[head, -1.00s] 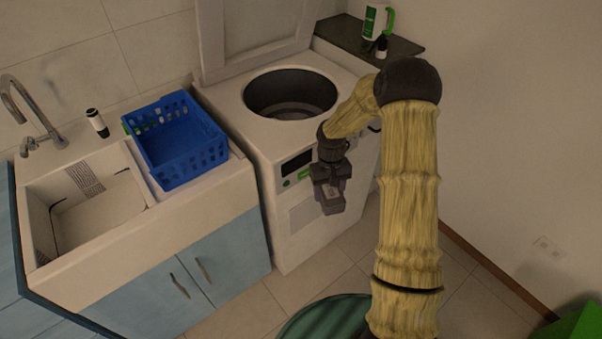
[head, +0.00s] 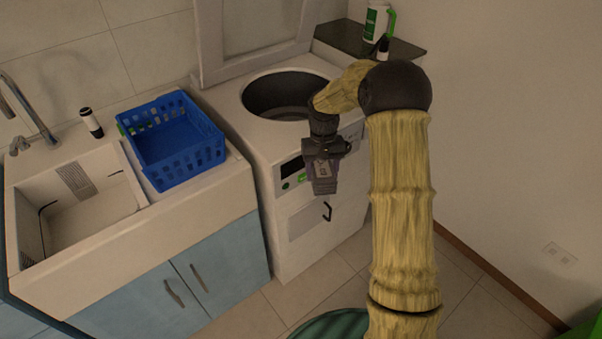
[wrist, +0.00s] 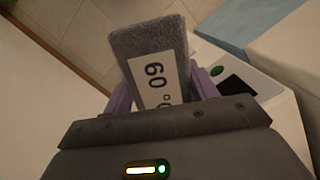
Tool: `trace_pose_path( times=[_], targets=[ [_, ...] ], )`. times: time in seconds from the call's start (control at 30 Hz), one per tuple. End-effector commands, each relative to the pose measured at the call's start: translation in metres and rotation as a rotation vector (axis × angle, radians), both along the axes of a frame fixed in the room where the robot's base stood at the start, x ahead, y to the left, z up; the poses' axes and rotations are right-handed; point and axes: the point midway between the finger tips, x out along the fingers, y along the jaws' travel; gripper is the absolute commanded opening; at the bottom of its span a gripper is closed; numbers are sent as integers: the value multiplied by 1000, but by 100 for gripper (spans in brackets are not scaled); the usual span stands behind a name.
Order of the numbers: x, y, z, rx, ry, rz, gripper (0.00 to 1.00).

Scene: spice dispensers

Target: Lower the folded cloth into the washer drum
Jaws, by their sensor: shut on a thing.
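The folded grey cloth (wrist: 148,42) has a white label marked 60° and shows clearly in the wrist view. My gripper (wrist: 165,92) is shut on it, with purple fingers on either side. In the head view my gripper (head: 323,178) hangs in front of the washer's (head: 296,262) front face, below the top rim. The cloth is hard to make out there. The washer's drum (head: 285,95) is an open, round, dark opening in the top, up and left of the gripper. Part of its right side is hidden by my arm.
The washer lid (head: 255,40) stands raised behind the drum. A blue basket (head: 172,150) sits on the counter to the left, beside the sink (head: 85,205). A white and green container (head: 377,20) stands on the dark shelf at the back right. A wall is on the right.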

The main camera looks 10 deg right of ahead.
Motion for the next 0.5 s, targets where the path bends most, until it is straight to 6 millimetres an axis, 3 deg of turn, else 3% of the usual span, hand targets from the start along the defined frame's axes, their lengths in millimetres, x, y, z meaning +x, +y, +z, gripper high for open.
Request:
trace_pose_path(
  times=[0.27,0.5],
  targets=[
    [-1,0,2,0,1,0,33],
    [-7,2,18,2,3,3,33]
  ],
)
